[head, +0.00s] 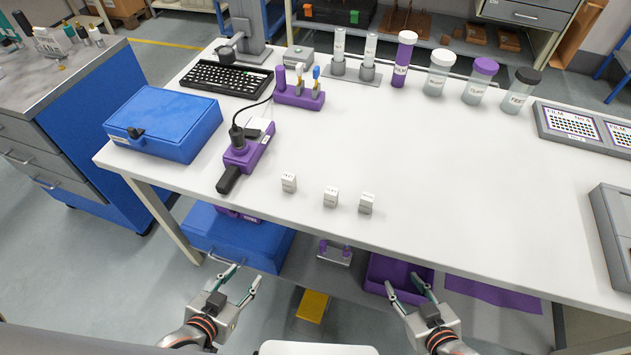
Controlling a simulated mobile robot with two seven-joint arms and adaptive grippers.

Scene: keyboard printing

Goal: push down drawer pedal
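A yellow block-like piece (312,305), which looks like the pedal, sits low beneath the table's front edge, between my two grippers. A blue drawer-like box (235,238) with a handle on its front is under the table, left of the yellow piece. My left gripper (246,276) is open and empty, in front of the blue box and to the left of the yellow piece. My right gripper (404,284) is open and empty, in front of a purple bin (385,268) under the table. Neither gripper appears to touch the yellow piece.
The white table (470,210) overhangs the low area. It carries a blue case (165,122), a keyboard (226,78), a purple device (248,150), small white cubes (331,196) and several jars (440,72). A blue cabinet (95,175) stands at left. Floor between is clear.

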